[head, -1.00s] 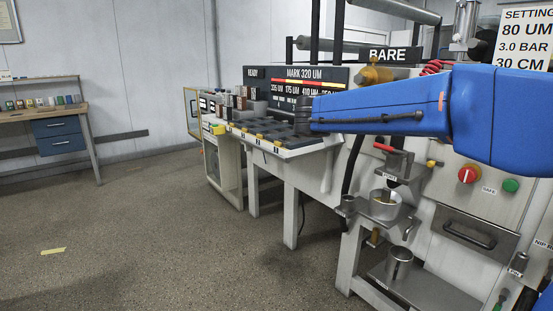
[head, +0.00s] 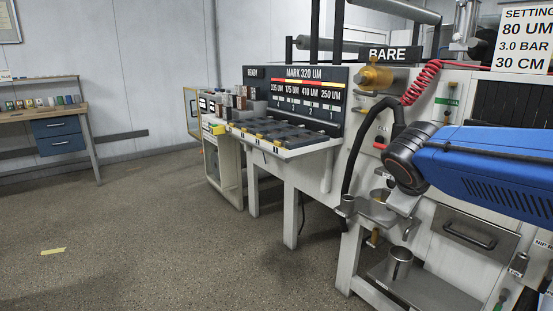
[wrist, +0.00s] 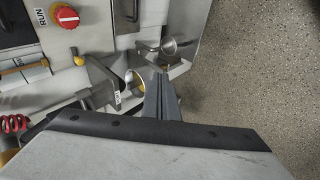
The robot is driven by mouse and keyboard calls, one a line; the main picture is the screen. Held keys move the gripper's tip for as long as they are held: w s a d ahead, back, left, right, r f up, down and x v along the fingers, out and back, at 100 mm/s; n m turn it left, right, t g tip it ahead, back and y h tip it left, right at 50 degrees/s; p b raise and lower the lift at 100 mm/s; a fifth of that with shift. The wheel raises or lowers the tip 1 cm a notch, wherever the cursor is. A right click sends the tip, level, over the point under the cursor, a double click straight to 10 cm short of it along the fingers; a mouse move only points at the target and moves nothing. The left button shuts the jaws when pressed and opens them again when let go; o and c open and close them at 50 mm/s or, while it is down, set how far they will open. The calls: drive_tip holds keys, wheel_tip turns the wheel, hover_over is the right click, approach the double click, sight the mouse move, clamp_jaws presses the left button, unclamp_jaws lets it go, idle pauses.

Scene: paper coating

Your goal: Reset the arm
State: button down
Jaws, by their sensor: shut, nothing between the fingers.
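My blue arm (head: 485,165) reaches in from the right of the head view, with its dark rounded joint (head: 407,160) in front of the coating machine. My gripper cannot be made out in the head view. In the wrist view my gripper's grey fingers (wrist: 163,90) are together and hold nothing. They point toward the machine's front, where a metal cup (wrist: 168,46) shows beyond the tips.
The coating machine's steel drawer (head: 478,234) and a lower metal cup (head: 399,262) are below my arm. A red coiled hose (head: 421,82) hangs above it. A display board (head: 310,100) stands behind a tray shelf. Open floor (head: 150,235) lies to the left.

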drive_tip(key=s+a+f+m+g+y, duration=0.1)
drive_tip(key=s+a+f+m+y, duration=0.1)
drive_tip(key=s+f+m, duration=0.2)
drive_tip(key=s+a+f+m+g+y, duration=0.1)
drive_tip(key=s+f+m, duration=0.3)
drive_tip(key=s+f, duration=0.5)
drive_tip(key=s+y, duration=0.1)
drive_tip(key=s, duration=0.6)
drive_tip(key=shift+s+a+f+y, duration=0.25)
drive_tip(key=shift+a+f+y, duration=0.15)
